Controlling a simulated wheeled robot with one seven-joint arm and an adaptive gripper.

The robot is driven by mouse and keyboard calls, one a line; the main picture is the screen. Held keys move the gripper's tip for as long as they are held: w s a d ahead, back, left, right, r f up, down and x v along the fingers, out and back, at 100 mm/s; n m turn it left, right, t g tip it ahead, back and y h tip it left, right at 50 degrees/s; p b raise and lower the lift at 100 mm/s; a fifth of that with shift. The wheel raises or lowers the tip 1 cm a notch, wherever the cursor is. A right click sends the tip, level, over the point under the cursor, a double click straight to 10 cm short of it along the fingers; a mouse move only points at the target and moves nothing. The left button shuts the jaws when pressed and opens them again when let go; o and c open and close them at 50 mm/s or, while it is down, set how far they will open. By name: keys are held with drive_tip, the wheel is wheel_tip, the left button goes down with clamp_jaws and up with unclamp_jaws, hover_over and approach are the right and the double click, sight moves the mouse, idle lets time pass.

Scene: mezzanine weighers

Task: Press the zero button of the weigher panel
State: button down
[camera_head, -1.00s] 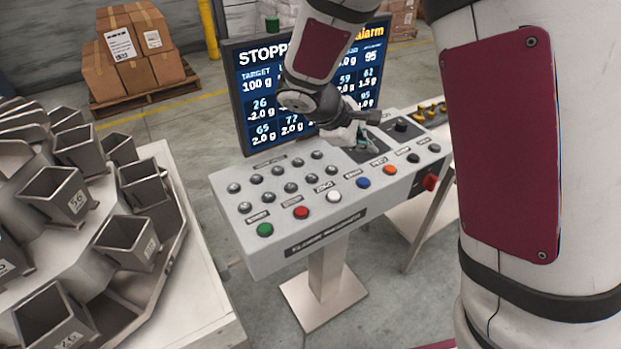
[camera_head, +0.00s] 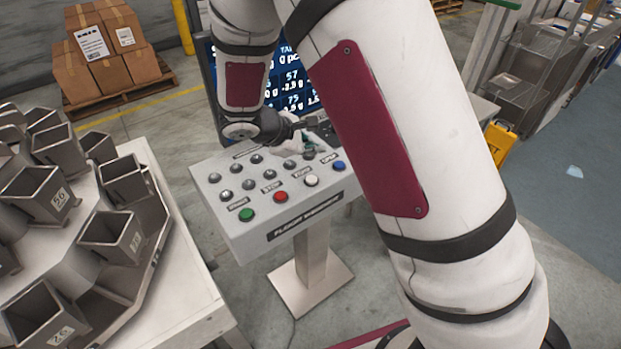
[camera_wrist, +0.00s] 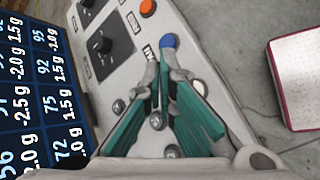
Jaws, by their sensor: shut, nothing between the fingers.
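The weigher panel (camera_head: 235,224) is a pale sloped console on a pedestal. Along its front edge are a green button (camera_head: 246,215), a red button (camera_head: 281,197), a white button (camera_head: 312,180) and a blue button (camera_head: 339,166). The label by the white one appears to read ZERO. My gripper (camera_head: 308,146) is shut and empty, above the panel behind the white and blue buttons.
Several small metal buttons (camera_head: 248,184) cover the panel's back rows. A screen (camera_head: 292,78) stands behind it. A weigher with steel buckets (camera_head: 110,240) is at left. Dark knobs (camera_wrist: 102,42) and an orange button (camera_wrist: 147,7) lie farther along. My arm hides the panel's right part.

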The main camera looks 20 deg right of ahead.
sight(313, 181)
drive_tip(key=shift+f+b, duration=0.95)
drive_tip(key=shift+f, duration=2.65)
drive_tip(key=shift+f, duration=0.4)
drive_tip(key=shift+f, duration=0.4)
drive_tip(key=shift+r, duration=0.85)
drive_tip(key=shift+r+p, duration=0.9)
drive_tip(key=shift+r, duration=1.6)
